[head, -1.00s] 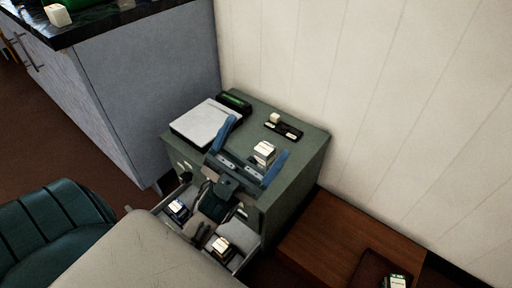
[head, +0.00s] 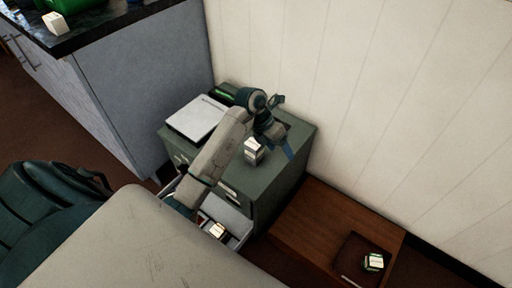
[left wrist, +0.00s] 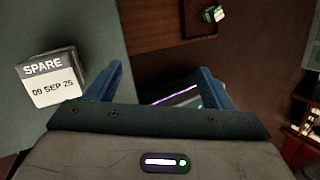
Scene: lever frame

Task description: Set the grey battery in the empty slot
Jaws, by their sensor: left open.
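A grey-and-white block (head: 253,150) stands on the green cabinet top; in the left wrist view this block (left wrist: 50,82) reads "SPARE 09 SEP 25". I cannot tell for sure that it is the grey battery. My left gripper (head: 282,126) is over the cabinet's right part, just right of the block, open, with nothing seen between its blue fingers. In the left wrist view the gripper (left wrist: 160,88) has the block outside its left finger, apart from it. The dark holder on the cabinet is mostly hidden behind the gripper. I cannot make out an empty slot. My right gripper is not in view.
A white pad (head: 196,118) and a dark device with a green display (head: 223,94) lie on the cabinet. An open drawer (head: 240,225) holds a small labelled block (head: 217,231). A low wooden bench (head: 315,225) carries a dark tray with a green-and-white item (head: 374,262).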

